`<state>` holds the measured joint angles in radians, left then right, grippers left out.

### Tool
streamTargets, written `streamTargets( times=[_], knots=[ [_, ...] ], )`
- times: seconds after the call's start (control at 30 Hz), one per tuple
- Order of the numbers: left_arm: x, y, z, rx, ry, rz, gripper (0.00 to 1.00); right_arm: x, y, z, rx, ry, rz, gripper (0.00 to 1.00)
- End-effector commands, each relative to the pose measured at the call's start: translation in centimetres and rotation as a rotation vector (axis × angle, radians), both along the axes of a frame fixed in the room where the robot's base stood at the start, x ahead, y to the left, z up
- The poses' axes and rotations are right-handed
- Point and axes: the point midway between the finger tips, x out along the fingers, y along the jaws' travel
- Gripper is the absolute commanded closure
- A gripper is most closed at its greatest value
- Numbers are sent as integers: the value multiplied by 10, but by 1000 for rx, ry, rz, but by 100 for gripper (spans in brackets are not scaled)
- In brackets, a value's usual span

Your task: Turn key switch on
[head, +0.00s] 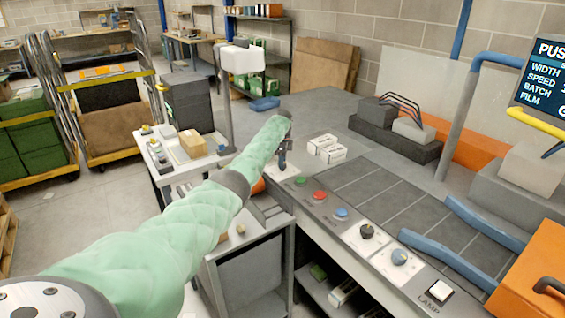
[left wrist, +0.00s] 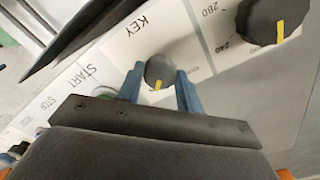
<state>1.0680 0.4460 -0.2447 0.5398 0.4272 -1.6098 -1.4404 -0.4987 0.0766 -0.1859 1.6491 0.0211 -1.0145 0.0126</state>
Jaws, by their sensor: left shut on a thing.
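My left gripper (head: 283,160) is over the far left end of the control panel in the head view, its arm reaching in from the left. The left wrist view shows its two blue fingers (left wrist: 160,90) on either side of the dark round key switch knob (left wrist: 159,69), marked KEY. The gripper is shut on this knob. The knob's yellow mark points down in that view. In the head view the key switch is hidden by the gripper and arm. My right gripper is not in view.
Green (head: 300,181), red (head: 319,195) and blue (head: 341,213) buttons line the panel near the gripper. A numbered dial (left wrist: 268,20) sits beside the key. White boxes (head: 326,148) stand behind.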

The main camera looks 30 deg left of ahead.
Motion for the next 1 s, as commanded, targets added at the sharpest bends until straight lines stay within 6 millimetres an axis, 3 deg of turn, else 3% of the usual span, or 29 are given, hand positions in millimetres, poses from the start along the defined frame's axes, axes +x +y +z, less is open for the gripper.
streamTargets(
  times=[0.47,0.5,0.6,1.0],
  knots=[
    [1,1,2,2,-4,-14,87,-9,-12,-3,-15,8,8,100],
    [1,1,2,2,-4,-14,60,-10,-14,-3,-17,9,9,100],
    [1,1,2,2,-4,-14,43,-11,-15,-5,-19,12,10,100],
    [1,1,8,2,-4,-14,43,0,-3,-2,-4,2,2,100]
  ],
)
